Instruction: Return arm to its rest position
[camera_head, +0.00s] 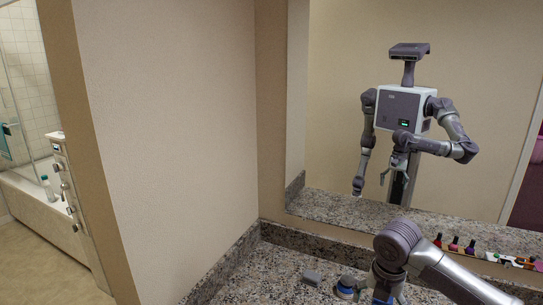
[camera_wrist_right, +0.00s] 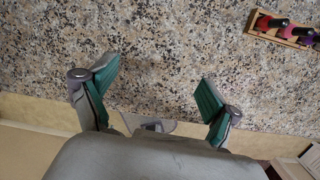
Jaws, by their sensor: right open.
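My right arm (camera_head: 425,262) comes in from the lower right of the head view, bent over the granite counter (camera_head: 285,262). Its gripper is mostly hidden there by the arm and the frame's bottom edge. In the right wrist view my right gripper (camera_wrist_right: 158,75) is open, its two green-padded fingers wide apart over the speckled counter (camera_wrist_right: 150,30). Nothing is between the pads. My left gripper is not directly in view.
A small grey block (camera_head: 312,277) and a blue and grey object (camera_head: 346,288) lie on the counter left of my right arm. Nail polish bottles (camera_head: 454,243) show at right; a wooden rack (camera_wrist_right: 262,33) holds bottles in the wrist view. A wall (camera_head: 165,140) stands left.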

